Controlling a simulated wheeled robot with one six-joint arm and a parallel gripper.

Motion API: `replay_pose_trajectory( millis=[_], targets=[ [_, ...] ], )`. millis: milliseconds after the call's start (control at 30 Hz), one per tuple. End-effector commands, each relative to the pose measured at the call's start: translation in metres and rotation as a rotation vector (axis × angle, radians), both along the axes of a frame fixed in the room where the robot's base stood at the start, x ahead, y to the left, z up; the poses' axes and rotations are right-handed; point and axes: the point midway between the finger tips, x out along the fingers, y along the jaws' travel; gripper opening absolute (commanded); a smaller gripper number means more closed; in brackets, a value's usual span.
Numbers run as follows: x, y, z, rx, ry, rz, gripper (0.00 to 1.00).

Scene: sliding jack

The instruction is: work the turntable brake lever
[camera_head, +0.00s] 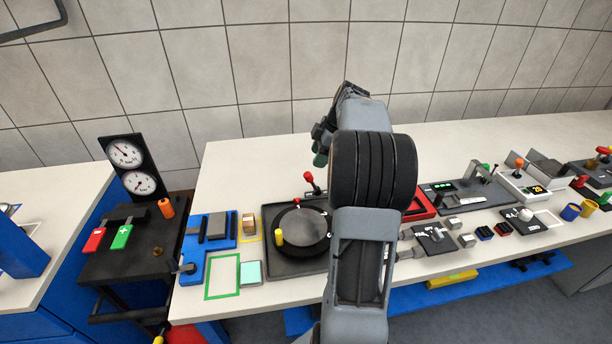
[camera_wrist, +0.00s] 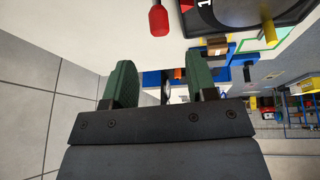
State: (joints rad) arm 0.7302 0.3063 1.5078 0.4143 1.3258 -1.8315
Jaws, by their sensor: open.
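The turntable (camera_head: 303,229) is a dark disc with a grey centre on a black base (camera_head: 292,269), on the white bench. A yellow peg (camera_head: 279,237) stands on its left side. A lever with a red knob (camera_head: 309,178) stands at the back edge of the base. In the wrist view, the red knob (camera_wrist: 158,20) is at the top, beyond and apart from my fingertips, with part of the turntable (camera_wrist: 235,12) to its right. My gripper (camera_head: 321,146) is above and behind the lever. In the wrist view, my gripper (camera_wrist: 163,80) is open, with nothing between its green fingers.
Blue fixtures (camera_head: 207,233) and a green-framed square (camera_head: 222,277) lie left of the turntable. A gauge panel (camera_head: 133,166) stands further left. Right of my arm are a red tray (camera_head: 420,206) and several other devices. The tiled wall (camera_head: 260,60) rises behind the bench.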

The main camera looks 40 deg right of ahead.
Motion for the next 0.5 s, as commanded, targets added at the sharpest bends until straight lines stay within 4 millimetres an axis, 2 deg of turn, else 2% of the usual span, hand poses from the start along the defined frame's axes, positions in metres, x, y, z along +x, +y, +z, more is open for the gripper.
replay_pose_trajectory(
  millis=[200,500],
  targets=[
    [0.011,0.012,-0.039,0.002,0.002,-0.001,0.52],
    [0.022,0.023,-0.072,-0.001,0.001,0.001,0.52]
  ],
)
